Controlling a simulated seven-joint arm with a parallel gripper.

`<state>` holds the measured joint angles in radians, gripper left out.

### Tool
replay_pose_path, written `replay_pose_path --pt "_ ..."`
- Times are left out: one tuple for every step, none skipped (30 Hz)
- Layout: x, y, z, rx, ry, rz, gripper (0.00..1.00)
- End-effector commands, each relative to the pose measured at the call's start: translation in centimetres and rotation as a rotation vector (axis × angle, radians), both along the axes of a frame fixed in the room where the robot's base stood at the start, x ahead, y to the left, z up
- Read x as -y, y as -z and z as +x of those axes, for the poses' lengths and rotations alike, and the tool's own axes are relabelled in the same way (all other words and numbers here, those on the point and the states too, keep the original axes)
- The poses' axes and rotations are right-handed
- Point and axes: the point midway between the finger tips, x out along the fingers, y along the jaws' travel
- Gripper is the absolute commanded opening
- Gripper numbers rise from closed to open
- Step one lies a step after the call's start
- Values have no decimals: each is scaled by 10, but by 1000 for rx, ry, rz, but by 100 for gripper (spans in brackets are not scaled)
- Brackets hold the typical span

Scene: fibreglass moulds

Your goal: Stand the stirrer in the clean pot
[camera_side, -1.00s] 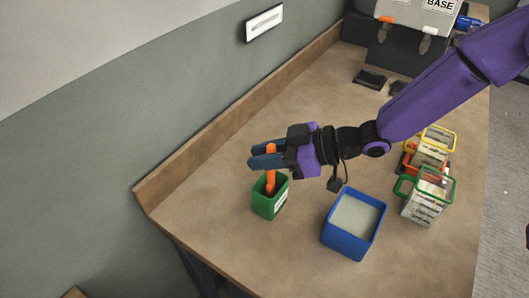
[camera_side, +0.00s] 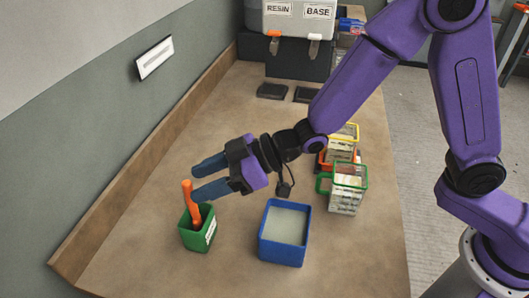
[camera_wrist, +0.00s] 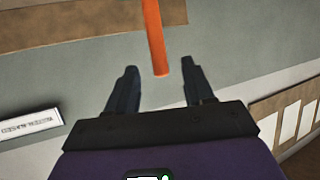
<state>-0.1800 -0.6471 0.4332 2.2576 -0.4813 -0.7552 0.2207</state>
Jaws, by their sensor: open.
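The orange stirrer (camera_side: 194,208) stands in the green pot (camera_side: 192,239), leaning slightly, with its upper end above the rim. The pot has a white label too small to read. My gripper (camera_side: 198,178) is open and empty, its blue fingers pointing left beside the stirrer's upper end. In the wrist view, the stirrer's end (camera_wrist: 155,40) shows ahead of and between the two spread fingertips (camera_wrist: 158,78), with clear space on both sides. The stirrer's lower end is hidden inside the pot.
A blue pot (camera_side: 268,243) of pale material stands right of the green pot. Green-framed (camera_side: 345,192) and yellow-framed (camera_side: 341,143) racks stand further right. A grey RESIN BASE case (camera_side: 297,20) and dark flat pieces (camera_side: 272,91) are at the back. The left bench (camera_side: 130,215) is clear.

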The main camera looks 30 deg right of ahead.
Motion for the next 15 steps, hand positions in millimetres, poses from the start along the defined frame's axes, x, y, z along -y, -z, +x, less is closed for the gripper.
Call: replay_pose_path --pt "9 -5 -3 1 2 2 52" --pt "14 -7 -5 1 2 2 52" --pt "21 -10 -8 1 2 2 52" --pt "25 -12 -10 1 2 2 52" --pt "30 -14 -12 1 2 2 52" --pt "36 -17 -14 3 1 2 52" --pt "40 -19 -16 1 2 2 52" --pt "45 -22 -18 3 1 2 52" --pt "51 -24 -21 2 1 1 52" --pt "55 -26 -23 2 2 2 52" --pt "60 -28 -24 1 2 2 52" --pt "65 -31 -26 2 1 1 52" --pt "69 -33 -28 2 1 1 52" --pt "73 -34 -30 1 2 2 52" --pt "78 -36 -32 1 2 2 52"
